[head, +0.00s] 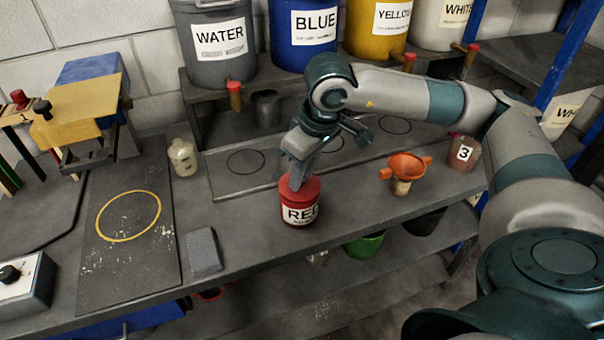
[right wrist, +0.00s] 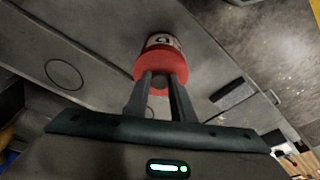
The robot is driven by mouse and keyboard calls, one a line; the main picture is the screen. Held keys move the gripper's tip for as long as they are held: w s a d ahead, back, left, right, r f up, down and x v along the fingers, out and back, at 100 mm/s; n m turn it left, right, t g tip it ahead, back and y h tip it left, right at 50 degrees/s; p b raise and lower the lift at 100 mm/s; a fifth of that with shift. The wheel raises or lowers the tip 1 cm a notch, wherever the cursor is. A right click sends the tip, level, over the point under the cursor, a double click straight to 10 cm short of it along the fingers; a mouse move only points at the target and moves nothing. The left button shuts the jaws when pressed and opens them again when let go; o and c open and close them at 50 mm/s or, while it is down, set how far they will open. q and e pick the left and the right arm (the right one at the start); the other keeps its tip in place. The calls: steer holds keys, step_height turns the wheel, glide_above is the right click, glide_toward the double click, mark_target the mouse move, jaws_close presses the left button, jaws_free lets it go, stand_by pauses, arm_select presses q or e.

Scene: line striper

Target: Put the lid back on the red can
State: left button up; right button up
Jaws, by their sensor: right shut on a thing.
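The red can (head: 300,213), labelled RED, stands upright on the bench near its front edge. Its red lid (head: 311,186) is at the top of the can, with no clear gap between them. I cannot tell whether it is fully seated. My right gripper (head: 292,178) points down from above and is shut on the lid's knob. In the right wrist view, both fingers (right wrist: 159,85) close on the knob of the lid (right wrist: 160,62), with the can's label (right wrist: 163,40) showing past it. My left gripper is not in view.
A grey block (head: 203,251) and a small bottle (head: 183,157) stand to the left. Large paint buckets (head: 305,25) line the back shelf. A tray with ring marks (head: 225,178) lies behind the can.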

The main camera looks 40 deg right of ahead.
steer(key=shift+f, duration=0.1)
stand_by(0.3)
steer(key=shift+d+f, duration=0.1)
steer(key=shift+s+d+f+b, duration=0.15)
steer(key=shift+d+f+b, duration=0.2)
steer(key=shift+b, duration=0.45)
stand_by(0.4)
steer(key=o, duration=1.6)
steer(key=shift+r, duration=0.15)
steer(key=shift+w+a+r+p, duration=0.1)
steer(key=shift+a+r+p, duration=0.2)
steer(key=shift+r, duration=0.7)
steer(key=shift+w+a+r+p, duration=0.15)
steer(key=shift+r+p, duration=0.3)
steer(key=shift+r, duration=0.6)
steer(key=shift+s+a+r+p, duration=0.1)
steer(key=shift+a+r+p, duration=0.2)
steer(key=shift+r, duration=0.7)
steer(key=shift+d+r+p, duration=0.15)
steer(key=shift+r+p, duration=0.25)
steer(key=shift+r, duration=0.4)
